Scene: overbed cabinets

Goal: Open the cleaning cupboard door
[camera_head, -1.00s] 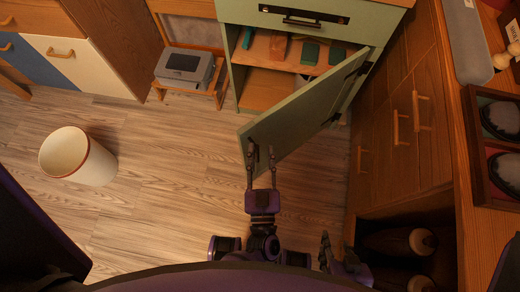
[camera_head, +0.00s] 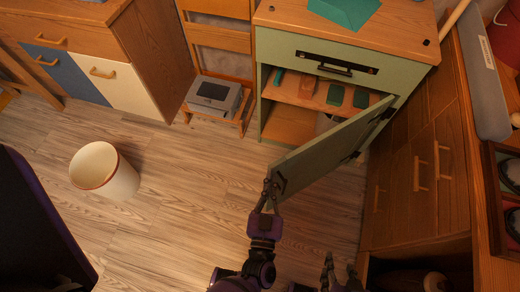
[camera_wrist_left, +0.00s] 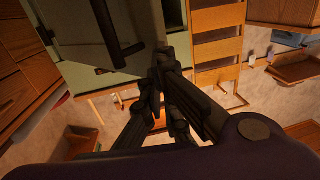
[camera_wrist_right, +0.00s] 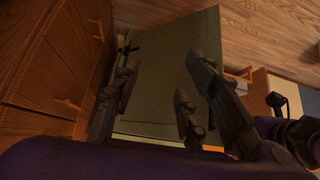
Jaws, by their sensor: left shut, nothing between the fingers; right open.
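The green cupboard door (camera_head: 325,148) stands partly open, hinged at its right side, with shelves showing behind it. Its dark handle (camera_head: 279,182) is near the free edge. My left gripper (camera_head: 269,186) is shut and empty, its tips close beside the handle and the door's free edge; contact cannot be told. In the left wrist view the shut fingers (camera_wrist_left: 160,58) are beside the green door (camera_wrist_left: 90,30) and its dark handle (camera_wrist_left: 116,32). My right gripper (camera_head: 341,270) is open and empty, low in the head view. In the right wrist view, the door panel (camera_wrist_right: 168,75) lies beyond its fingers.
Wooden drawers (camera_head: 420,175) stand close on the right. A white bin (camera_head: 105,172) is on the floor at left. A grey box (camera_head: 214,96) sits on a low wooden stand left of the cupboard. The wooden floor (camera_head: 195,185) between bin and door is clear.

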